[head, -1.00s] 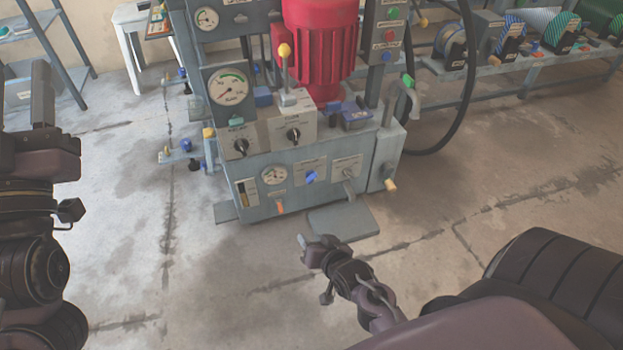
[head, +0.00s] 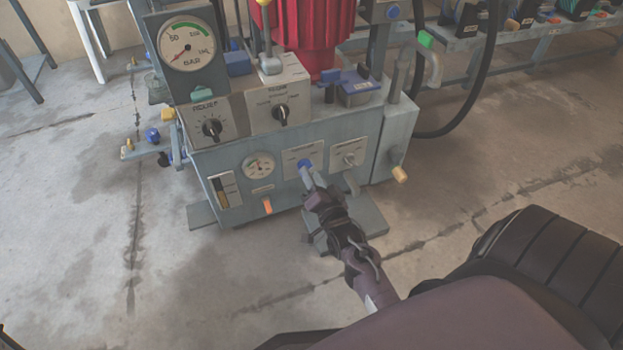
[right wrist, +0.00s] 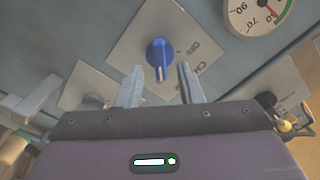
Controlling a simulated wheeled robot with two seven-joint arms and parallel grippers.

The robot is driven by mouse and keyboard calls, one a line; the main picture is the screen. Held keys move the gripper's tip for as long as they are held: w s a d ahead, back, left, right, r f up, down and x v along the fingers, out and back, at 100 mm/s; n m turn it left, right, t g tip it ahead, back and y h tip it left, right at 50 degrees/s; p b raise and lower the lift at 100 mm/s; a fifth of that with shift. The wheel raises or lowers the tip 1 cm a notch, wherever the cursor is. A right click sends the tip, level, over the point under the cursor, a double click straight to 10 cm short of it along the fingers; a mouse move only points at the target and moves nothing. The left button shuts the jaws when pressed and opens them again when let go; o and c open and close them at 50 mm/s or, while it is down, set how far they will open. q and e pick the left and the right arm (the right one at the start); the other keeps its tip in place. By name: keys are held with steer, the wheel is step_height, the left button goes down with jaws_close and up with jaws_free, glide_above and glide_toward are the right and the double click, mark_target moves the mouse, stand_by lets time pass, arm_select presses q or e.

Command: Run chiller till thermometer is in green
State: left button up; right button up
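The blue chiller knob (head: 305,165) sits on a pale plate on the front of the grey machine. In the right wrist view the knob (right wrist: 160,52) has part of its label showing, with "OFF" readable. My right gripper (head: 309,178) is at the knob. In the right wrist view its two fingers (right wrist: 159,78) are apart, with the knob just ahead and between them; contact is not clear. The small round thermometer (head: 258,165) is left of the knob. Its dial (right wrist: 258,12) is cut off in the wrist view, with a green arc; the needle's reading is unclear. My left gripper is out of view.
A larger bar gauge (head: 187,43) and two black selector knobs, left (head: 212,128) and right (head: 281,112), are above. A grey lever (head: 349,160) is right of the blue knob. An orange-tipped handle (head: 267,205) sticks out below the thermometer. The floor in front is clear.

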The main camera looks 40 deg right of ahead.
steer(key=shift+w+d, duration=0.15)
steer(key=shift+w, duration=0.45)
jaws_close()
